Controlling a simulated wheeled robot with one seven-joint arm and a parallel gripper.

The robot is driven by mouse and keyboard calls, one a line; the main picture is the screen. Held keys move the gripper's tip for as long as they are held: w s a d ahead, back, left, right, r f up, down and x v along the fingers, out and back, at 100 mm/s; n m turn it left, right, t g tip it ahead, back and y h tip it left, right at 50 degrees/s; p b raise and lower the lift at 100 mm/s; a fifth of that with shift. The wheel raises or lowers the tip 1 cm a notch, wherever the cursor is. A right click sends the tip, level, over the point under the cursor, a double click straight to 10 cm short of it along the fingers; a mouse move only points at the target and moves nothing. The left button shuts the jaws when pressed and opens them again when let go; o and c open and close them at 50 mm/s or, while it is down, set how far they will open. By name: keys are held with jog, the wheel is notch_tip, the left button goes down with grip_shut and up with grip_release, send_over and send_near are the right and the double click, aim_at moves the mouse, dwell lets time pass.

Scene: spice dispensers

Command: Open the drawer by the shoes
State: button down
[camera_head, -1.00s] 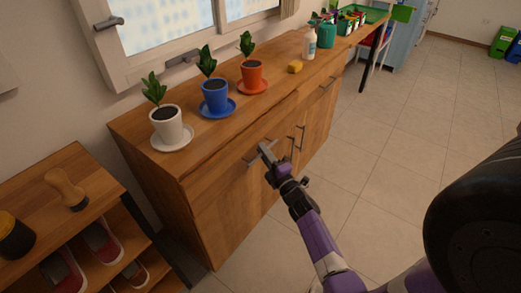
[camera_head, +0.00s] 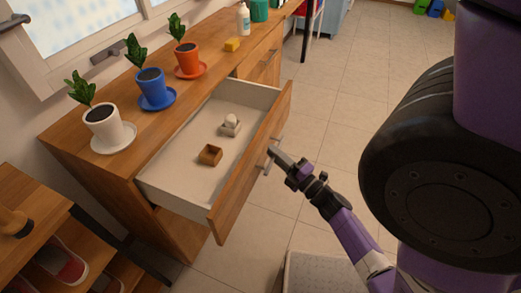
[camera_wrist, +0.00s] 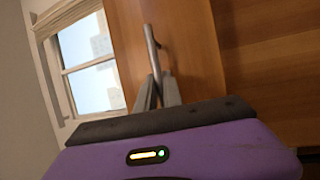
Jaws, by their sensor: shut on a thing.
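The drawer (camera_head: 245,180) of the wooden cabinet stands pulled out, with its white inside showing. Its wooden front faces right in the head view, and the drawer front (camera_wrist: 175,40) also shows in the wrist view. A metal bar handle (camera_wrist: 151,45) is on that front. My gripper (camera_head: 272,156) is at the handle and shut on it. In the wrist view, my gripper (camera_wrist: 157,82) has its fingers close together around the lower end of the bar. The shoes (camera_head: 62,262) sit on a wooden rack at the lower left.
Inside the drawer lie a small brown box (camera_head: 210,155) and a small pale item (camera_head: 231,125). Three potted plants, white (camera_head: 104,125), blue (camera_head: 153,90) and orange (camera_head: 188,62), stand on the cabinet top. Tiled floor (camera_head: 335,115) is open to the right.

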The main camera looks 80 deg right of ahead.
jog(key=shift+s+a, duration=0.25)
jog(key=shift+s, duration=0.5)
jog(key=c, duration=1.5)
grip_release()
jog(key=v, duration=0.7)
jog(key=shift+s+a+b, duration=0.2)
jog(key=shift+s+b, duration=0.1)
jog(key=shift+b, duration=0.1)
jog(key=shift+f, duration=0.15)
